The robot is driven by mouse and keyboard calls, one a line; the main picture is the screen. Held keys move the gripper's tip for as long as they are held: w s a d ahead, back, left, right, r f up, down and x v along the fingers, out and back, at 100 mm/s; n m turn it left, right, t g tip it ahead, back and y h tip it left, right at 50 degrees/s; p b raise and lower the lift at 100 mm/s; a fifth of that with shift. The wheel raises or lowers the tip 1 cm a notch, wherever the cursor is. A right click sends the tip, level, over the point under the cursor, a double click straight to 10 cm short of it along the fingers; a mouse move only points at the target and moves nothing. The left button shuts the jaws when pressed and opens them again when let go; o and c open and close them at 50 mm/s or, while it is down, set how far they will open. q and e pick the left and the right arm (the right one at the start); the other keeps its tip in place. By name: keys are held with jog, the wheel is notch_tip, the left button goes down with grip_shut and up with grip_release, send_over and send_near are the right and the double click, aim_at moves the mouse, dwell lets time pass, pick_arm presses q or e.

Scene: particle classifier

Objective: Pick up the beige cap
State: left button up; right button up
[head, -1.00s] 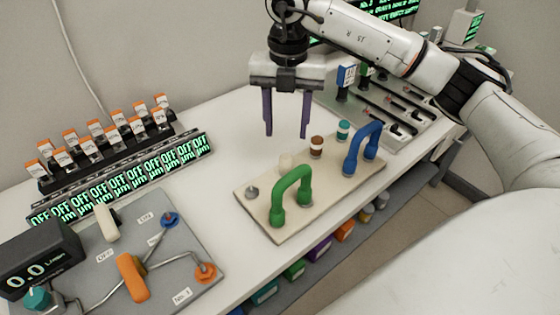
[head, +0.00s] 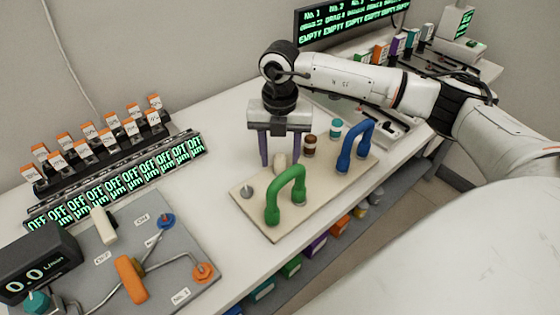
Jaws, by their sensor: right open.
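The beige cap (head: 280,161) stands on the beige board (head: 262,224), behind the green handle and left of the brown cap. My right gripper (head: 280,162) is open and pointing down, with its two purple fingers on either side of the beige cap. Whether the fingers touch the cap cannot be told. My left gripper is not in view.
On the board are a green handle (head: 286,188), a blue handle (head: 357,147), a brown-topped cap (head: 309,146), a teal-topped cap (head: 336,128) and a small grey knob (head: 247,190). A grey panel (head: 190,260) with an orange lever (head: 131,279) lies left.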

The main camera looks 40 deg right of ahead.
aim_at(280, 156)
jog(key=c, duration=1)
notch_tip(280, 156, up, 10)
jog(key=shift+b, duration=0.4)
